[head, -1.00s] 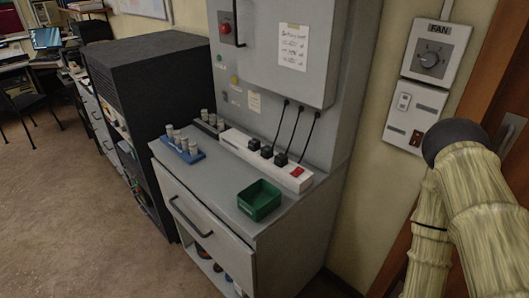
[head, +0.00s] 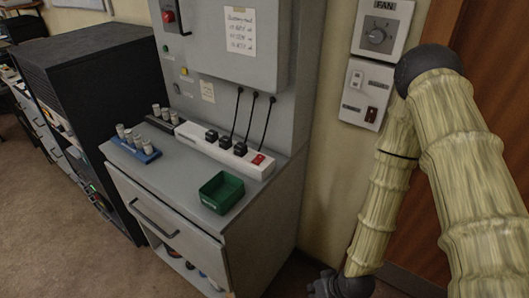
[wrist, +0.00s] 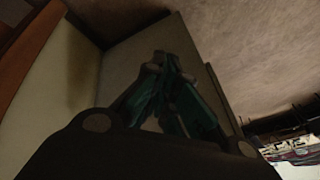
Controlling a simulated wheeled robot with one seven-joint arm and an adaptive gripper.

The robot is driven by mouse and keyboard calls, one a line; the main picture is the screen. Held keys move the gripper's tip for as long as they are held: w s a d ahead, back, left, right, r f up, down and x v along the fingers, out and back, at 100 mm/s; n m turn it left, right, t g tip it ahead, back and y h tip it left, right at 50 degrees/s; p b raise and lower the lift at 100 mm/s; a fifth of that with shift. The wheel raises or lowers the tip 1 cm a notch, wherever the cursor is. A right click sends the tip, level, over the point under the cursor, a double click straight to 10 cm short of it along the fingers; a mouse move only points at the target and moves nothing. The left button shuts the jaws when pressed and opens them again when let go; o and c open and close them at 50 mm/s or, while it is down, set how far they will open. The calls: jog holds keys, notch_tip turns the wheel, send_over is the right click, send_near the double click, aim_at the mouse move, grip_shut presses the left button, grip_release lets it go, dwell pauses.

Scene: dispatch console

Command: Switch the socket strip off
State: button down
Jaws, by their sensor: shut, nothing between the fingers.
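The white socket strip (head: 195,144) lies along the back of the grey cabinet top, against the upright grey panel. Several black plugs with cables sit in it. Its red rocker switch (head: 258,159) is at the strip's right end; which way it is tipped is too small to tell. My gripper (wrist: 160,62) is shut and empty in the wrist view, pointing at a plain pale surface. In the head view, my arm hangs at the right, with its end low by the cabinet's right side, well below and apart from the strip.
A green open box (head: 222,192) stands on the cabinet top in front of the switch. A blue holder (head: 136,147) with several grey cylinders stands left. A fan dial (head: 377,37) and a switch plate (head: 366,92) are on the wall. A black rack (head: 85,95) stands left.

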jog(key=w+a+r+n+t+y, duration=0.2)
jog(key=w+a+r, duration=0.1)
jog(key=w+r, duration=0.6)
jog(key=w+a+r+n+t+y, duration=0.2)
jog(key=w+a+r+n+y, duration=0.1)
jog(key=w+r, duration=0.6)
jog(key=w+r+n+t+y, duration=0.1)
jog(key=w+r, duration=0.3)
jog(key=r, duration=0.4)
jog(key=w+a+r+n+y, duration=0.1)
jog(key=w+r+n, duration=0.3)
jog(key=r, duration=0.5)
jog(key=shift+w+a+t+y+b, duration=0.2)
jog(key=shift+w+t+y+b, duration=0.2)
jog(key=shift+w+y, duration=0.35)
jog(key=shift+w+f, duration=0.1)
jog(key=p, duration=0.4)
send_over(258, 159)
jog(key=s+d, duration=0.1)
jog(key=d, duration=0.1)
notch_tip(258, 159, down, 2)
jog(key=shift+d+f, duration=0.1)
jog(key=shift+d, duration=0.05)
jog(key=shift+w+a+f, duration=0.2)
jog(key=shift+f, duration=0.45)
jog(key=shift+w+d+f+p, duration=0.15)
jog(key=shift+f+p, duration=0.65)
jog(key=shift+f, duration=0.6)
